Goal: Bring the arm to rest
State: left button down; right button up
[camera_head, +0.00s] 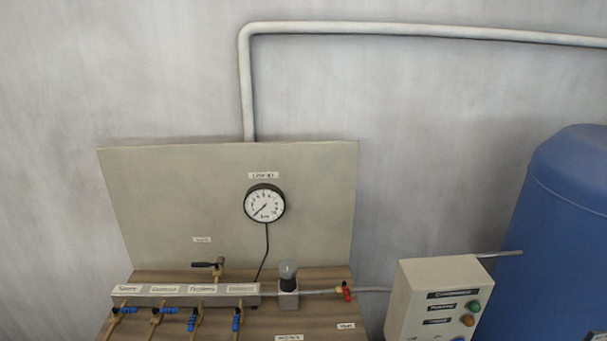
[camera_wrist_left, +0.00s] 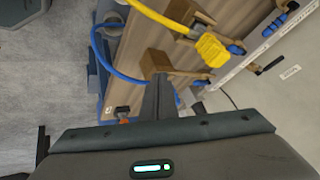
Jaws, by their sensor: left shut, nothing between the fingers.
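My left gripper (camera_wrist_left: 160,82) shows in the left wrist view as a dark pair of fingers pressed together, with nothing between them. It points toward the wooden bench board (camera_wrist_left: 140,45), beside a brass-coloured block. Whether the fingertips touch anything is hard to tell. Neither arm shows in the head view, and my right gripper is in no view.
A yellow hose with a yellow end piece (camera_wrist_left: 212,47) and a blue hose (camera_wrist_left: 97,48) lie close to the left gripper. The head view shows a manifold (camera_head: 185,300) with blue-handled valves, a gauge (camera_head: 265,203), a control box (camera_head: 415,290) and a blue tank (camera_head: 560,220).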

pick_arm(q)
jog(key=s+f+n+g+y, duration=0.2)
jog(key=s+f+n, duration=0.35)
jog(key=s, duration=0.65)
jog(key=s+f+n+g+y, duration=0.15)
jog(key=s+f+n, duration=0.35)
jog(key=s, duration=0.7)
notch_tip(320, 180, down, 33)
jog(key=m+b, duration=0.2)
jog(key=b, duration=0.3)
jog(key=s+a+f+g+b, duration=0.1)
jog(key=s+f+b, duration=0.1)
jog(key=s+f, duration=0.7)
jog(key=s+a+f+g+b, duration=0.1)
jog(key=s+a+f+b, duration=0.1)
jog(key=s+f, duration=0.7)
notch_tip(320, 180, down, 5)
jog(key=shift+s+a+f+b, duration=0.25)
jog(key=shift+s+b, duration=0.15)
jog(key=shift+b, duration=0.1)
